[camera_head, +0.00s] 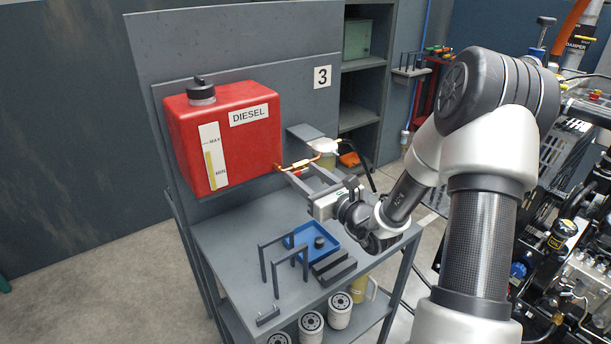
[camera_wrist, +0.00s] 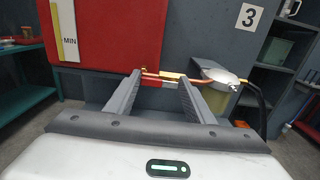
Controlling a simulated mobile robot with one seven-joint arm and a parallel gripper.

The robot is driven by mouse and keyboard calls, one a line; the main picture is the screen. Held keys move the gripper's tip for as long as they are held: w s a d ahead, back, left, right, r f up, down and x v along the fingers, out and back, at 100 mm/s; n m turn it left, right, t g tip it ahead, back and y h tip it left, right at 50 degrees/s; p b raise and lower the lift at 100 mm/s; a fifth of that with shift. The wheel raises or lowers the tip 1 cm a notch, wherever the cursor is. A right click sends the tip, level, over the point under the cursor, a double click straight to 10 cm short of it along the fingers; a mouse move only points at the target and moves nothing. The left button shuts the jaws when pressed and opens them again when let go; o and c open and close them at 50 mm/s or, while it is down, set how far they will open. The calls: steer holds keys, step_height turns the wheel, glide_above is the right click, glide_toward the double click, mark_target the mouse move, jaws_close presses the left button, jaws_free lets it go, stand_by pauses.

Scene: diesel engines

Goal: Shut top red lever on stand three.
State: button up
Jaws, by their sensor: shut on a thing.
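The red diesel tank (camera_head: 230,135) hangs on the panel marked 3 (camera_head: 322,77); its lower part shows in the wrist view (camera_wrist: 110,35). A copper pipe (camera_head: 311,159) runs from its lower right to a pale filter head (camera_head: 323,145), also in the wrist view (camera_wrist: 221,75). The small red lever (camera_wrist: 152,84) lies along this pipe, between my fingertips. My gripper (camera_head: 297,170) reaches in from the front right, its two fingers (camera_wrist: 160,77) apart with the lever held between them. Exact contact at the tips is hard to see.
Below is the grey stand top (camera_head: 225,235) with a blue tray (camera_head: 325,236), a dark grey frame (camera_head: 283,262) and dark blocks. White filters (camera_head: 311,325) stand on its lower shelf. A black hose (camera_wrist: 259,103) hangs right of the filter. An engine (camera_head: 570,240) stands at right.

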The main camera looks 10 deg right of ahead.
steer(key=shift+r, duration=0.1)
steer(key=shift+w+d+r+m+p, duration=0.25)
steer(key=shift+d+m+p, duration=0.2)
steer(key=shift+m+p, duration=2)
steer(key=shift+w+d+r+m+p, duration=0.15)
steer(key=shift+d+m+p, duration=0.35)
steer(key=shift+m+p, duration=1.95)
steer(key=shift+w+d+r+m+p, duration=0.15)
steer(key=shift+d+r+m+p, duration=0.45)
steer(key=shift+m, duration=3.4)
steer(key=shift+a+f, duration=0.15)
steer(key=shift+f, duration=0.15)
steer(key=o, duration=1.1)
steer(key=shift+c, duration=0.2)
